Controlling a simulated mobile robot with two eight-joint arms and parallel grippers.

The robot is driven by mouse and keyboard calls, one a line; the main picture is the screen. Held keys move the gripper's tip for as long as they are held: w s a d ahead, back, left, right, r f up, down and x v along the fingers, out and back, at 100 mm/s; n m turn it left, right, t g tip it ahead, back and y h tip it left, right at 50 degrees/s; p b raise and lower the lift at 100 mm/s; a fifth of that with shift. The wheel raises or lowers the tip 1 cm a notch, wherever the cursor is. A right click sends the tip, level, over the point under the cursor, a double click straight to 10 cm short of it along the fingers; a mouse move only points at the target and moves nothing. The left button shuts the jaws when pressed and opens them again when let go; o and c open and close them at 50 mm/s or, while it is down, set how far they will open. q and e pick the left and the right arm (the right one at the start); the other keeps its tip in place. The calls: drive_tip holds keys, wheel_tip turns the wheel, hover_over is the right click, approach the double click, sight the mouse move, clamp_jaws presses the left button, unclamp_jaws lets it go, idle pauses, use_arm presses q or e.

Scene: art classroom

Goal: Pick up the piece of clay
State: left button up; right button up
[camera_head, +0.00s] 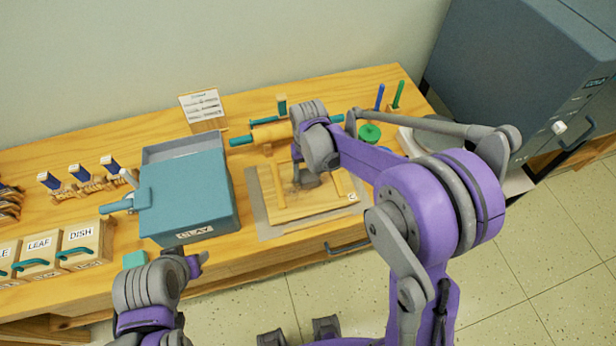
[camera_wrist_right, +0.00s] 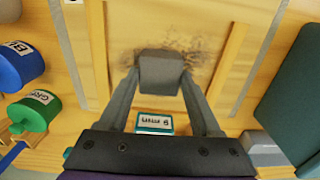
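The piece of clay (camera_wrist_right: 160,72) is a small grey block in the right wrist view, above a wooden board (camera_wrist_right: 205,20) with dark smudges. My right gripper (camera_wrist_right: 160,78) has its two fingers against the clay's opposite sides. In the head view my right gripper (camera_head: 306,178) is low over the same board (camera_head: 285,212), and the arm partly hides it and the clay. Whether the clay still touches the board is unclear. My left gripper (camera_head: 188,258) is in front of the table, below the clay box; its finger opening is unclear.
A teal-lidded box labelled CLAY (camera_head: 190,190) stands left of the board. A rolling pin (camera_head: 270,133) lies behind it. A green-lidded jar (camera_head: 370,133) is to the right. Labelled drawers (camera_head: 80,240) and stamps (camera_head: 108,165) stand left. A teal block (camera_head: 135,259) sits near the front edge.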

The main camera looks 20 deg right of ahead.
clamp_jaws()
